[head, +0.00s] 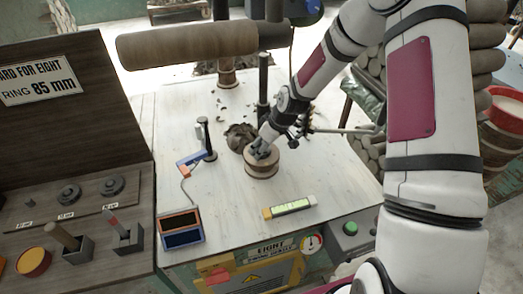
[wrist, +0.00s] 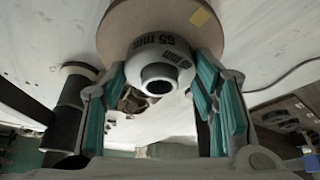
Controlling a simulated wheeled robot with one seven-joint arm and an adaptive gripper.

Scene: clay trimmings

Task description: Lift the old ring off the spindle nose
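The old ring (wrist: 160,58), pale grey and marked 65 mm, sits around the dark-bored spindle nose (wrist: 158,79) in the wrist view. Behind it is a round tan-brown face (wrist: 123,20) with a yellow patch. My gripper (wrist: 160,75) has its teal-padded fingers on both sides of the ring, close to it. I cannot tell whether the pads touch it. In the head view my gripper (head: 262,152) is at the top of a squat round wooden drum (head: 262,170), and the ring is hidden there.
A rack (head: 75,215) at left holds dark grey rings (head: 113,187) below a sign (head: 40,82) reading RING 85 mm. A large roller (head: 187,44) overhangs the back.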

